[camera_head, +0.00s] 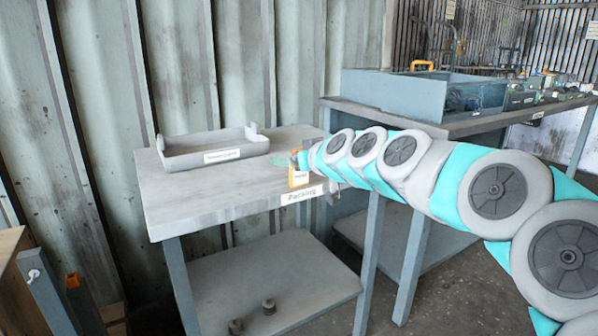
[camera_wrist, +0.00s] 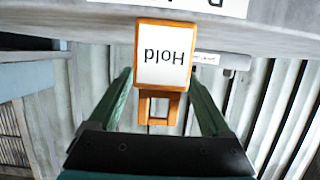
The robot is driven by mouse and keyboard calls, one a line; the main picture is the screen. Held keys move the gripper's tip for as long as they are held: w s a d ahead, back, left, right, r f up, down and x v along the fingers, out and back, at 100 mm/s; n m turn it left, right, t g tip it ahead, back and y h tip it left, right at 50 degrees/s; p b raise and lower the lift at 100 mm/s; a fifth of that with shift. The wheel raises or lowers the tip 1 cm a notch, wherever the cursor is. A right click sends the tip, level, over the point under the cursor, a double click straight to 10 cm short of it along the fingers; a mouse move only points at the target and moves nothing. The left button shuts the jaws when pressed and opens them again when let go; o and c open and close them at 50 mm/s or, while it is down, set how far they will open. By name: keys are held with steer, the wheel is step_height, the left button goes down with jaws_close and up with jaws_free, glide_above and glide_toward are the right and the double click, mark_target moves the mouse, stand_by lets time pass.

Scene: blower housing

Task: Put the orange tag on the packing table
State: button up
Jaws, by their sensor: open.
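The orange tag (camera_head: 299,178) has a white face reading "Hold". In the head view it shows at the front right edge of the packing table (camera_head: 220,200), just above the "Packing" label. In the wrist view the tag (camera_wrist: 165,55) appears upside down, its looped end between my fingers. My gripper (camera_wrist: 160,78) is open, with a gap between each green finger and the tag. In the head view my gripper (camera_head: 296,158) is small and partly hidden by the tag and arm. Whether the tag rests on the tabletop is unclear.
A grey tray (camera_head: 213,149) with a label stands at the back of the packing table. The tabletop's front left is clear. A second bench (camera_head: 465,124) with a blue-grey bin (camera_head: 395,95) stands to the right. Small parts (camera_head: 268,306) lie on the lower shelf.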

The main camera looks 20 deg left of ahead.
jaws_close()
stand_by(0.7)
